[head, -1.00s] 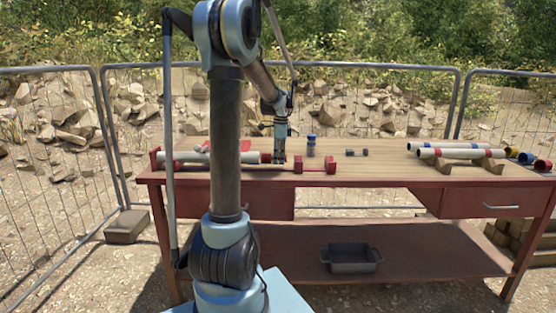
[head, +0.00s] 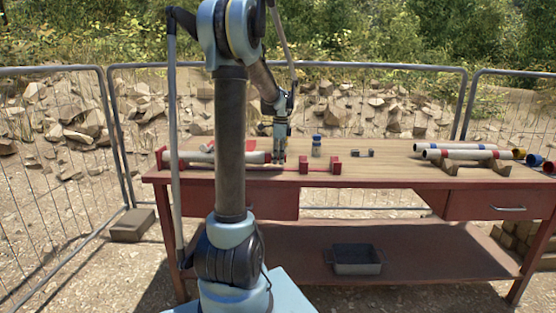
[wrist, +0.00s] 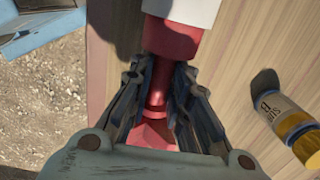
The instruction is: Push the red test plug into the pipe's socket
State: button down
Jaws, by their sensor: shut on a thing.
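In the wrist view, the red test plug (wrist: 157,88) is between my gripper's (wrist: 158,95) fingers, which are shut on its narrow stem. A wider red part of it shows below the fingers. The plug's front end meets the mouth of the red socket (wrist: 173,40) in line; how deep it sits is hidden by the fingers and shadow. The white pipe (wrist: 188,8) runs on from the socket. In the head view, the pipe (head: 198,157) lies at the left of the bench, partly behind my arm, and my gripper (head: 279,158) is at its right end.
Red blocks (head: 304,165) stand on the bench (head: 390,172) right of my gripper. A blue-topped container (head: 316,146) and a small dark item (head: 362,153) stand behind them. More pipes (head: 462,147) lie on a wooden rack at the right.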

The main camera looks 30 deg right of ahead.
jog(key=shift+w+a, duration=0.6)
jog(key=shift+a, duration=0.35)
jog(key=c, duration=1.4)
grip_release()
notch_tip(320, 180, up, 12)
jog(key=s+a+f+n, duration=0.1)
jog(key=s+a+n, duration=0.15)
jog(key=a, duration=0.45)
jog(key=s+a+f+n, duration=0.1)
jog(key=s+a+n, duration=0.1)
jog(key=a+n, duration=0.35)
jog(key=s+a+f+n, duration=0.5)
jog(key=s+a+f, duration=0.1)
jog(key=s+a, duration=0.1)
jog(key=s+a+f+n+t, duration=0.1)
jog(key=s+a+f+n, duration=0.5)
jog(key=s+a+f, duration=0.1)
jog(key=s+a+f+n+t, duration=0.1)
jog(key=s+a+f+n, duration=0.4)
jog(key=s+a+f, duration=0.2)
jog(key=shift+s+a+n+h, duration=0.15)
jog(key=shift+s+a, duration=0.15)
jog(key=shift+a, duration=0.2)
jog(key=shift+s+a+n+h, duration=0.15)
jog(key=shift+s+a, duration=0.1)
jog(key=shift+a, duration=0.25)
